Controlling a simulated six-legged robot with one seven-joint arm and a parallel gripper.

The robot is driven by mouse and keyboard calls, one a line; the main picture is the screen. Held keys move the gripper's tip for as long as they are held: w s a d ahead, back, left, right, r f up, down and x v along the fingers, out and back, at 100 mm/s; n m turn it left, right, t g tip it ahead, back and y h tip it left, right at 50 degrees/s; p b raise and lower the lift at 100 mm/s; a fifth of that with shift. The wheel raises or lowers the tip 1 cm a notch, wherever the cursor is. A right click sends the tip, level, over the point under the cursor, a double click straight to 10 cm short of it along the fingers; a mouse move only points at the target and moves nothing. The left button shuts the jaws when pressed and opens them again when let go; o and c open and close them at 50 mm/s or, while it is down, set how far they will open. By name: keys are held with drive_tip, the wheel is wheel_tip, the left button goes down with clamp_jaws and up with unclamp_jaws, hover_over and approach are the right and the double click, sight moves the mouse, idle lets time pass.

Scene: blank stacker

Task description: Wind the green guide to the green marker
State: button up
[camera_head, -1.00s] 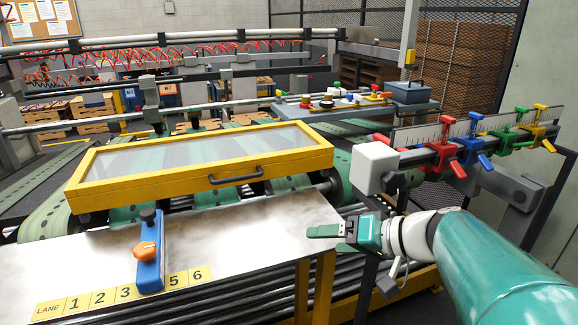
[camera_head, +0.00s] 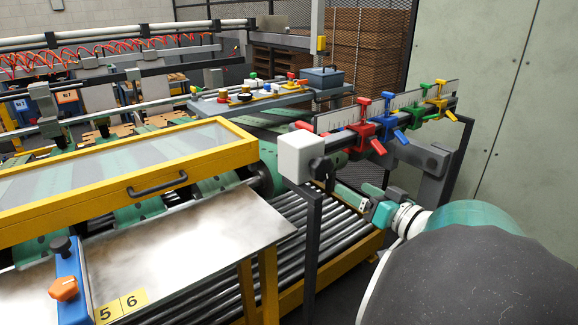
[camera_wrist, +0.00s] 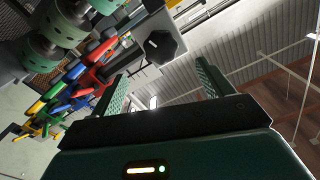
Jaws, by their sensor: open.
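The green guide (camera_head: 411,118) sits on the rail between the blue and yellow guides, at the upper right. In the wrist view it shows small at the left (camera_wrist: 43,107). I cannot tell a separate green marker from the green parts around it. A white scale (camera_head: 385,106) runs behind the guides. A black knob (camera_head: 320,168) is on the white end block (camera_head: 305,155); the knob also shows in the wrist view (camera_wrist: 161,46). My gripper (camera_head: 357,194) is open and empty, below the rail and right of the knob. In the wrist view (camera_wrist: 158,70) the knob is beyond the fingertips.
Red (camera_head: 362,132), blue (camera_head: 391,121) and yellow (camera_head: 437,104) guides share the rail. A dark post (camera_head: 312,245) stands under the end block. Rollers (camera_head: 275,255) and a yellow-framed cover (camera_head: 130,180) lie left. A pale wall (camera_head: 515,130) stands right.

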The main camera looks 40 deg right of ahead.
sight(326, 172)
drive_tip(key=w, duration=1.1)
drive_tip(key=shift+w+a, duration=0.15)
drive_tip(key=shift+w, duration=0.25)
drive_tip(key=shift+c, duration=0.2)
drive_tip(key=c, duration=0.9)
